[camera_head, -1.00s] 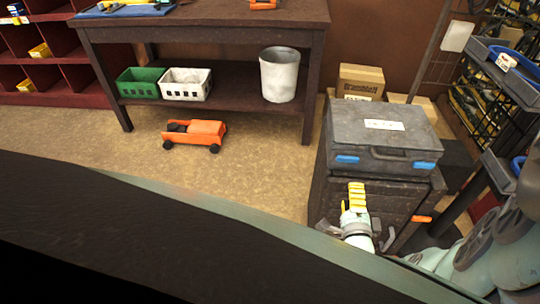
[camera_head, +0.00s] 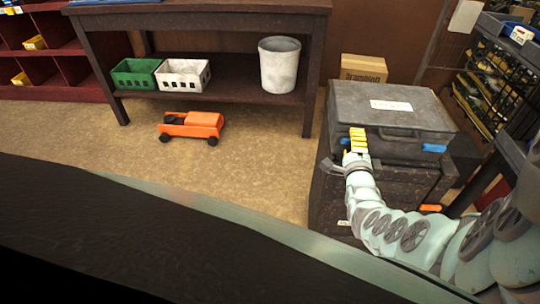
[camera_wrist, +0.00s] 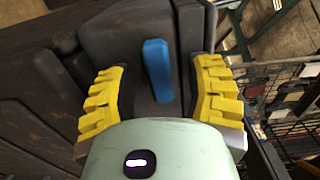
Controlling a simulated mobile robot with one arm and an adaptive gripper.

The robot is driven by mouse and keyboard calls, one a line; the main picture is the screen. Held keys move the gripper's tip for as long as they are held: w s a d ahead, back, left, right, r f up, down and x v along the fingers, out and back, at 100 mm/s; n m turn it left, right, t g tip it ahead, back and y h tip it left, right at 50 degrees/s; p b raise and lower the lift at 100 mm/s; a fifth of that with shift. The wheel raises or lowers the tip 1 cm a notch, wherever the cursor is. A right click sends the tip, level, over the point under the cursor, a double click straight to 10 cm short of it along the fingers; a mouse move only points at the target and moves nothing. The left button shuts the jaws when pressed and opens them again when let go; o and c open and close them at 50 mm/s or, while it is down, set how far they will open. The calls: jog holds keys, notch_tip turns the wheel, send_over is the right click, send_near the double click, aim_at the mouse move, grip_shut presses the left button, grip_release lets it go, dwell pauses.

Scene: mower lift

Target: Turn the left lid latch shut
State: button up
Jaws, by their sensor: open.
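A dark grey case (camera_head: 390,115) with a closed-looking lid stands on a dark cabinet. Its right lid latch (camera_head: 434,148) is blue and lies along the front edge. The left lid latch (camera_wrist: 157,70) is a blue bar, seen in the wrist view between my gripper's two yellow fingers, with a gap on each side. In the head view my gripper (camera_head: 357,140) covers most of that latch at the case's front left. My gripper is open and holds nothing. I cannot tell how far the latch is turned.
The cabinet (camera_head: 330,205) under the case has an orange handle (camera_head: 430,208). A cardboard box (camera_head: 363,68) sits behind the case. A wire rack (camera_head: 480,95) stands close on the right. An orange toy truck (camera_head: 192,126) is on the open floor to the left.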

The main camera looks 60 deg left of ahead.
jog(key=shift+o, duration=0.4)
jog(key=shift+s, duration=0.1)
grip_shut()
jog(key=n, duration=0.4)
jog(key=shift+n+p, duration=0.3)
jog(key=n, duration=0.4)
jog(key=shift+f+n, duration=0.15)
jog(key=shift+n, duration=0.15)
jog(key=n, duration=0.5)
jog(key=shift+b, duration=0.35)
jog(key=shift+n+b, duration=0.35)
jog(key=shift+n, duration=1.45)
